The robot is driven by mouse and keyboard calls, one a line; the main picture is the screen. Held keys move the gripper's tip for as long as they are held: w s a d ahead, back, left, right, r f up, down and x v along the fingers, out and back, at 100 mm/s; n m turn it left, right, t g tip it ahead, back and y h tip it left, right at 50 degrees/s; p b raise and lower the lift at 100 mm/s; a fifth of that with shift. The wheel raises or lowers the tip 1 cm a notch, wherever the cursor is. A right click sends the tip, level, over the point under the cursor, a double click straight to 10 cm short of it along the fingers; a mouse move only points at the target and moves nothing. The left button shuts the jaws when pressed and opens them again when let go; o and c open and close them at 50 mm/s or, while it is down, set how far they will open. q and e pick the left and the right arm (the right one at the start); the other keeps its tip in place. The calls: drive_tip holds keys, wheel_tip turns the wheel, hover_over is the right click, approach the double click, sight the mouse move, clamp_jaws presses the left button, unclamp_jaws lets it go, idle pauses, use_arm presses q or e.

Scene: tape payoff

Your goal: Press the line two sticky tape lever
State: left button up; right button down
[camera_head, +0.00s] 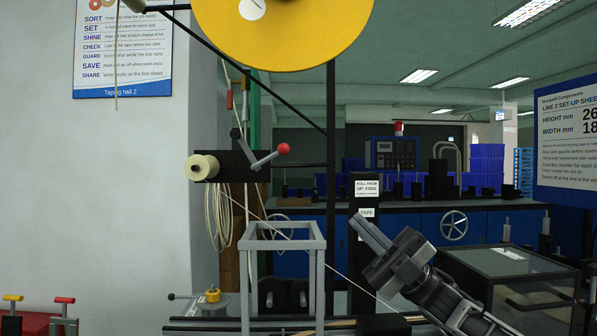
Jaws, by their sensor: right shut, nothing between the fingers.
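A grey lever with a red ball knob (283,148) sticks out to the right of a black block (238,166), angled upward. A cream tape roll (202,167) sits at the block's left end. My right gripper (367,232) is to the lower right of the knob in the picture, apart from it. Its fingers are shut together, point up and left, and hold nothing. The left gripper is out of view.
A grey open frame (282,243) stands below the lever. A black post (364,190) with labels is behind my right gripper. A large yellow disc (283,25) hangs above. A dark glass-topped box (507,262) stands at right.

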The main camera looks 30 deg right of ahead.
use_arm(q)
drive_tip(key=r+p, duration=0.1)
drive_tip(key=p, duration=0.4)
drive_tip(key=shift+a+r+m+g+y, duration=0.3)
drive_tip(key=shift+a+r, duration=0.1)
use_arm(e)
drive_tip(key=x, duration=1.4)
